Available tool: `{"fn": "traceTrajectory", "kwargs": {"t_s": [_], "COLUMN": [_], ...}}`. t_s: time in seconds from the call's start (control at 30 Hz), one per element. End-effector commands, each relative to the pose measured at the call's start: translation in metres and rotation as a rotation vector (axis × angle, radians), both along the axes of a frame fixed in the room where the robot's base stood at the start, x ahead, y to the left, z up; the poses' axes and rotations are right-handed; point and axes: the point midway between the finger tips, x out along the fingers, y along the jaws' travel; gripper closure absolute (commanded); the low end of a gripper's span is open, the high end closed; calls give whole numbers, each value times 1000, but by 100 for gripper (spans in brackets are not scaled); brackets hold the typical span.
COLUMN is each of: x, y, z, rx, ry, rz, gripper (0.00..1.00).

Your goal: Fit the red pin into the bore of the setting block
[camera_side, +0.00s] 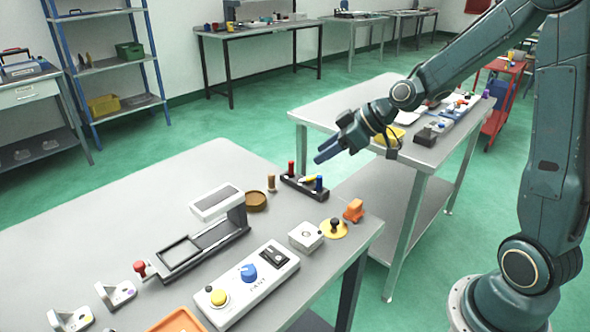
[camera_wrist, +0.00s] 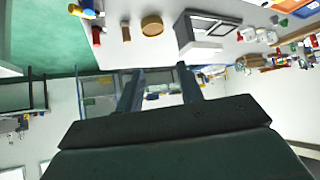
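The red pin (camera_side: 291,168) stands upright in a dark rack (camera_side: 305,188) at the table's far right edge, beside a yellow piece and a blue pin. It also shows at the upper left of the wrist view (camera_wrist: 97,36). The setting block (camera_side: 306,236) appears to be the small pale square block near the right edge, with a round dark mark on top, likely the bore. My gripper (camera_side: 328,153) is in the air, up and right of the rack. In the wrist view its two fingers (camera_wrist: 160,70) are apart with nothing between them.
A white control box (camera_side: 248,285) with yellow and blue knobs lies in front. A grey fixture (camera_side: 205,250) with a raised head stands left of the block. A yellow disc with a black knob (camera_side: 334,228) and an orange piece (camera_side: 353,211) sit right of the block.

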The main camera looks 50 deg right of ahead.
Motion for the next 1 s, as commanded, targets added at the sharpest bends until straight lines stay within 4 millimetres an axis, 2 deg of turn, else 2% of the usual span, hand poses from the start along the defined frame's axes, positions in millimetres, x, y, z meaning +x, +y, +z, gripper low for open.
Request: {"fn": "traceTrajectory", "kwargs": {"t_s": [0.2,0.47,0.7,1.0], "x": [-37,-88,-139,-206], "y": [25,43,50,49], "z": [27,52,71,85], "rx": [-60,-116,-142,-129], "ry": [86,174,234,285], "rz": [-23,-103,-214,-385], "gripper": [63,63,63,63]}}
